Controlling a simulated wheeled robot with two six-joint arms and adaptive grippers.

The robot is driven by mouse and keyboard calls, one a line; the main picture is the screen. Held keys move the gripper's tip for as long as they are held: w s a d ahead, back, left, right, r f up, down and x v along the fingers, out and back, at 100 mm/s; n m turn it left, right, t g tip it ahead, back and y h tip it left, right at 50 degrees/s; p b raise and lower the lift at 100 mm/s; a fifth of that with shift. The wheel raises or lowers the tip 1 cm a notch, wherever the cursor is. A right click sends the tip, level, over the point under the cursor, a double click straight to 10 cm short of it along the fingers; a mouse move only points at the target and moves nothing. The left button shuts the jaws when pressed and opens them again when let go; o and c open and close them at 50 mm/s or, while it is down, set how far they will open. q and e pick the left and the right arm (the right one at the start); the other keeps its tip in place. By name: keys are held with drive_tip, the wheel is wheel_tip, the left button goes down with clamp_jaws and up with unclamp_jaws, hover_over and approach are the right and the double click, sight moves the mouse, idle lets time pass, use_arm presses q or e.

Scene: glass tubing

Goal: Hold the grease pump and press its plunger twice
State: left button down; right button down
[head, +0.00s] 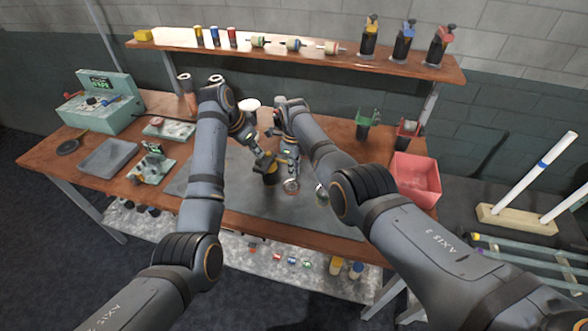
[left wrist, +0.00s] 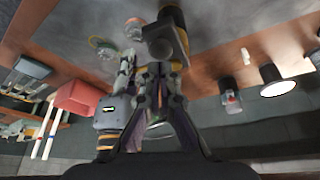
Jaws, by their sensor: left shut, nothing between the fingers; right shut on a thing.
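The grease pump (head: 270,178), dark with a yellow part, stands on the grey mat in the head view. In the left wrist view its body (left wrist: 175,17) is at the top, with the dark plunger head (left wrist: 163,46) towards the camera. My left gripper (head: 266,160) is shut and empty, its fingertips close to the plunger head; I cannot tell whether they touch it. In the left wrist view its fingers (left wrist: 160,72) point at the pump. My right gripper (head: 282,172) is shut on the pump from the right side; its fingertips are mostly hidden.
A round glass-and-metal piece (head: 291,185) lies just right of the pump, and a greenish round piece (head: 321,195) lies further right. A red bin (head: 417,178) stands at the bench's right end. The grey mat (head: 245,195) is clear in front.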

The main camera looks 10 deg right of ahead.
idle(0.4)
use_arm(q)
drive_tip(key=shift+f, duration=1.25)
drive_tip(key=shift+r, duration=0.8)
drive_tip(key=shift+f, duration=0.1)
